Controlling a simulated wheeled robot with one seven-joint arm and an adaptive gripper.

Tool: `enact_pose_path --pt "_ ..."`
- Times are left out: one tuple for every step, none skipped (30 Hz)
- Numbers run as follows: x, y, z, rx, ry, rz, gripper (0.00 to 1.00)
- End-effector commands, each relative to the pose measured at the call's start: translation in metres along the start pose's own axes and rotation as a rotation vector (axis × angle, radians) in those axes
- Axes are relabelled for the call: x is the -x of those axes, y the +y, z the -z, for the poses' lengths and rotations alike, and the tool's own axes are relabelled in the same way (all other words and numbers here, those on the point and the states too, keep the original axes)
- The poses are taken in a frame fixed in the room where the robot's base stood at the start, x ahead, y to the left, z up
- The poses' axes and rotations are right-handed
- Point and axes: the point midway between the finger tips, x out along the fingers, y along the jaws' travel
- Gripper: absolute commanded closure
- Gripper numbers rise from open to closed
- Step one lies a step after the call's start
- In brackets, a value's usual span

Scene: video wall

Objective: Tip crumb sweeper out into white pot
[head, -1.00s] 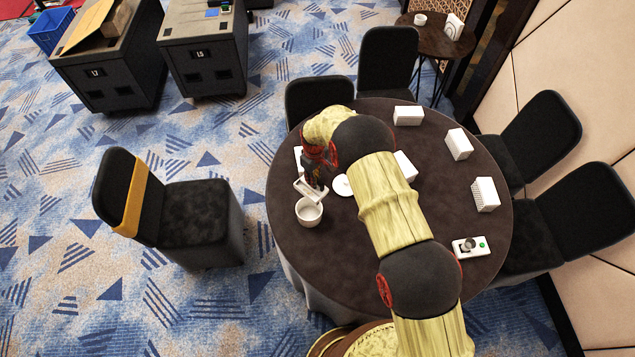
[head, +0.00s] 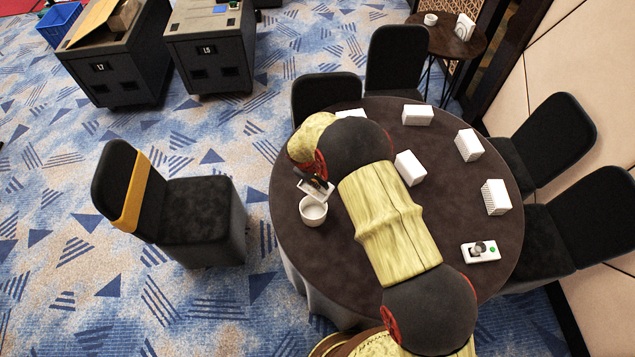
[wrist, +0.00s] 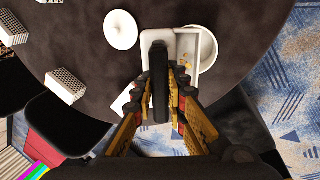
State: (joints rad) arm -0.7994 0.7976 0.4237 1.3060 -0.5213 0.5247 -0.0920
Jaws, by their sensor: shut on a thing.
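The white pot (head: 313,212) stands near the left edge of the round dark table; it also shows in the wrist view (wrist: 212,44). The crumb sweeper (wrist: 186,48) is a white shallow tray with a long black handle, with small orange-brown crumbs on it. My gripper (wrist: 162,84) is shut on the black handle. In the head view the sweeper (head: 307,192) is just behind the pot's rim and partly overlaps it in the picture. I cannot tell whether they touch. My arm hides much of my gripper in the head view.
A round white lid (wrist: 121,30) lies on the table (head: 440,180) near the pot. Several white blocks stand around the table, including one by its middle (head: 410,168). A small white device (head: 481,251) sits at the right. Dark chairs surround the table.

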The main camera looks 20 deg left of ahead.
Motion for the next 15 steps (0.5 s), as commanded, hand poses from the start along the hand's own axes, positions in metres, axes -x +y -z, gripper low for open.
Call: enact_pose_path --pt "-0.0037 -0.0023 0.0004 0.002 0.001 -0.012 1.00" --pt "-0.0037 -0.0028 0.0003 0.001 0.001 -0.019 1.00" --pt "-0.0033 -0.0028 0.0005 0.002 0.002 -0.030 1.00" --pt "-0.0032 -0.0032 0.0006 0.000 0.003 -0.037 1.00" --pt "-0.0033 -0.0037 0.0006 0.001 0.004 -0.044 1.00" --pt "-0.0029 -0.0044 0.0009 -0.001 0.005 -0.054 1.00" --pt "-0.0026 -0.0048 0.0010 0.001 0.006 -0.062 1.00" --pt "-0.0029 -0.0054 0.0008 0.000 0.004 -0.067 1.00" --pt "-0.0031 -0.0061 0.0006 0.001 0.003 -0.075 1.00" --pt "-0.0029 -0.0063 0.0006 0.002 0.002 -0.082 1.00" --pt "-0.0028 -0.0066 0.0007 0.000 0.002 -0.088 1.00" --pt "-0.0030 -0.0071 0.0005 0.001 0.002 -0.096 1.00" --pt "-0.0032 -0.0075 0.0004 0.001 0.001 -0.103 1.00" --pt "-0.0031 -0.0080 0.0004 0.000 0.002 -0.109 1.00" --pt "-0.0028 -0.0084 0.0005 0.001 0.002 -0.118 1.00"
